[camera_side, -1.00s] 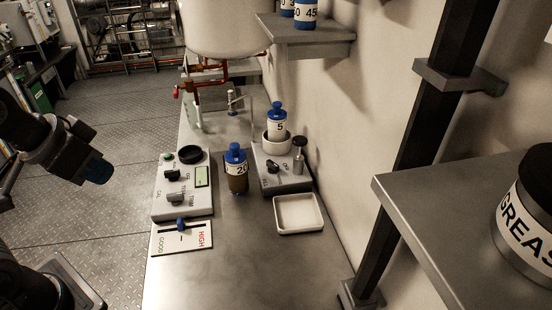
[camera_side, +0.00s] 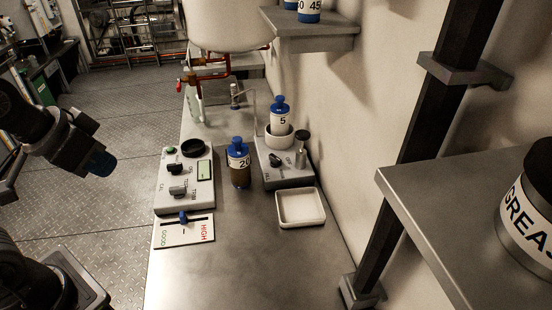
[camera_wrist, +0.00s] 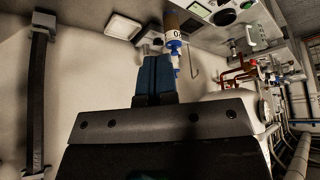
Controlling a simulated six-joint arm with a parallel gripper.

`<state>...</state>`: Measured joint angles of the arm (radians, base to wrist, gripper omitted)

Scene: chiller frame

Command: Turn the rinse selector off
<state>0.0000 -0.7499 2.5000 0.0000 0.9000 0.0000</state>
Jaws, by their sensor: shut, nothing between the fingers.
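Two grey control boxes stand on the steel bench. The left box (camera_side: 207,197) has two dark knobs, an upper one (camera_side: 175,169) and a lower one (camera_side: 178,191). The right box (camera_side: 289,179) has one black knob (camera_side: 275,160) on its top, left of a metal post. The small lettering is too unclear to tell which knob is the rinse selector, or its setting. My gripper (camera_side: 103,164) is shut and empty, in the air left of the bench and apart from both boxes. Its blue fingers also show in the wrist view (camera_wrist: 155,75).
A brown bottle with a blue cap (camera_side: 239,174) stands between the boxes. A bottle marked 5 (camera_side: 280,121) sits in a white cup on the right box. A white tray (camera_side: 300,222) and a slider plate (camera_side: 172,236) lie in front. A vessel with red pipes hangs behind.

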